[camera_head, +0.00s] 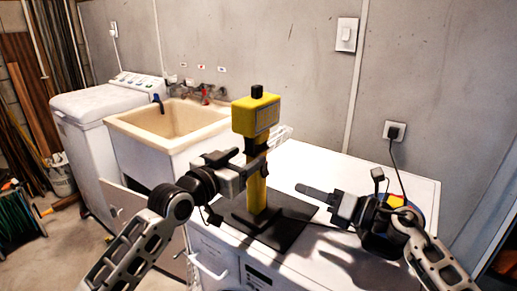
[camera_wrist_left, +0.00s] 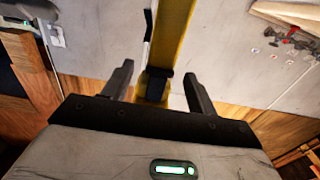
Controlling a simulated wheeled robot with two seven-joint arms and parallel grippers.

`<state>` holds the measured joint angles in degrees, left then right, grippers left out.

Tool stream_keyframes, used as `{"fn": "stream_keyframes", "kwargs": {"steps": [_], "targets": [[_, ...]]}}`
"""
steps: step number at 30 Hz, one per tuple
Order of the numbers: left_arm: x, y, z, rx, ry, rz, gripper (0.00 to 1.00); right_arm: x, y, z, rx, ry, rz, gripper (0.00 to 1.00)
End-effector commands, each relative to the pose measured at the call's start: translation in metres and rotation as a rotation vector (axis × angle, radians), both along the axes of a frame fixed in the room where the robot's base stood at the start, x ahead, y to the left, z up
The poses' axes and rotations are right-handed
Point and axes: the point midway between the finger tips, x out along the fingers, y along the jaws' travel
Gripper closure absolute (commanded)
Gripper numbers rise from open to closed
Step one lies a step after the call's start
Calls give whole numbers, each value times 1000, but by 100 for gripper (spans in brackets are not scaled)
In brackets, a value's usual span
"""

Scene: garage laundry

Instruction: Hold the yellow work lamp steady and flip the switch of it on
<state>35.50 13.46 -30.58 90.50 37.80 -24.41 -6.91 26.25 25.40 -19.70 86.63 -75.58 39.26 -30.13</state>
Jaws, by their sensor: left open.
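The yellow work lamp (camera_head: 257,117) stands upright on a dark flat base plate (camera_head: 286,229) on the white counter. It has a boxy yellow head with a small black part on top. My left gripper (camera_head: 257,160) is at the post just below the head. In the left wrist view the yellow post (camera_wrist_left: 170,40) with a black part passes between the open fingers (camera_wrist_left: 157,82), with gaps on both sides. My right gripper (camera_head: 315,192) is right of the post, apart from it, pointing left; its opening cannot be made out. I cannot single out the switch.
The white counter (camera_head: 408,187) carries the lamp. A wall outlet (camera_head: 396,131) with a plugged-in cord is behind my right arm. A beige sink (camera_head: 172,127) and a white washing machine (camera_head: 105,103) are at left. Some bare counter lies behind my right gripper.

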Motion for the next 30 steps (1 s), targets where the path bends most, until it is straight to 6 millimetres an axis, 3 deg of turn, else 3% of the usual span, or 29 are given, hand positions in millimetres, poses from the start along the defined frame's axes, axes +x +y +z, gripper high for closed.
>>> {"fn": "stream_keyframes", "kwargs": {"steps": [3,10,24,26,30], "targets": [[20,-15,1,-1,1,-1,42,0,0,0,0,0,0,64],[45,-33,1,0,-1,-1,42,0,0,0,0,0,0,64],[54,-40,0,1,-1,0,42,0,0,0,0,0,0,64],[54,-40,0,1,-1,0,56,0,0,0,0,0,0,64],[54,-39,0,1,-1,0,95,0,0,0,0,0,0,64]]}}
